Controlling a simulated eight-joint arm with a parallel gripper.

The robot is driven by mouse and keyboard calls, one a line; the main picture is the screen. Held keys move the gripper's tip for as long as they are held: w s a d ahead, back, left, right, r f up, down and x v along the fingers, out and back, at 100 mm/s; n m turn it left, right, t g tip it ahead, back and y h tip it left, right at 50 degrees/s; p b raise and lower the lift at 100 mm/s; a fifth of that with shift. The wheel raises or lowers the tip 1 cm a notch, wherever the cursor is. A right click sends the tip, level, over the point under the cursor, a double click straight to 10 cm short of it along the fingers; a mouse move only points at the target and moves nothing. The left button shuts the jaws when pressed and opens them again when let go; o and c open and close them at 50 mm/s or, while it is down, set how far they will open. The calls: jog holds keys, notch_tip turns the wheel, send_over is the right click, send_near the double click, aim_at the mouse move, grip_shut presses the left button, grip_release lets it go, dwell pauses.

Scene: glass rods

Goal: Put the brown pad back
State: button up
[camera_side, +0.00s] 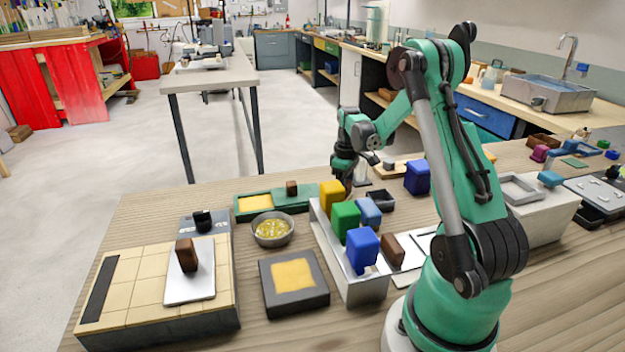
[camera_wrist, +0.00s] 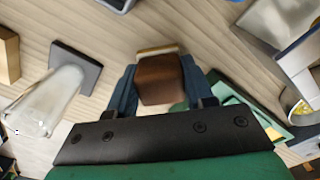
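In the wrist view a brown block (camera_wrist: 160,80), which I take for the brown pad, sits between the two blue fingers of my gripper (camera_wrist: 160,88). The fingers appear to press on both its sides, and a tan edge shows at its far end. In the side view my gripper (camera_side: 345,178) hangs just behind the yellow block, and the block in it cannot be made out. Other brown blocks show: one on the green tray (camera_side: 291,188), one upright on a white plate (camera_side: 187,255), one beside the white rack (camera_side: 393,250).
The white rack (camera_side: 366,291) holds yellow, green and blue blocks close to my gripper. A green tray (camera_side: 249,215), a bowl (camera_side: 273,230) and a dark square holder with a yellow top (camera_side: 294,276) stand to the left. A clear glass (camera_wrist: 48,103) stands nearby.

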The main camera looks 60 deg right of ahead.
jog(key=o, duration=0.3)
jog(key=shift+o, duration=0.2)
notch_tip(320, 180, up, 12)
jog(key=w+a+r+t+h, duration=0.1)
jog(key=w+a+r+t, duration=0.1)
jog(key=a, duration=0.5)
jog(key=w+a+r+t, duration=0.1)
jog(key=a, duration=0.6)
jog(key=s+a+f+t, duration=0.1)
jog(key=a+t, duration=0.1)
jog(key=a, duration=0.5)
jog(key=s+a+f+t+y, duration=0.1)
jog(key=s+a+t, duration=0.1)
jog(key=a, duration=0.4)
jog(key=shift+s+a+f, duration=0.15)
jog(key=shift+a, duration=0.2)
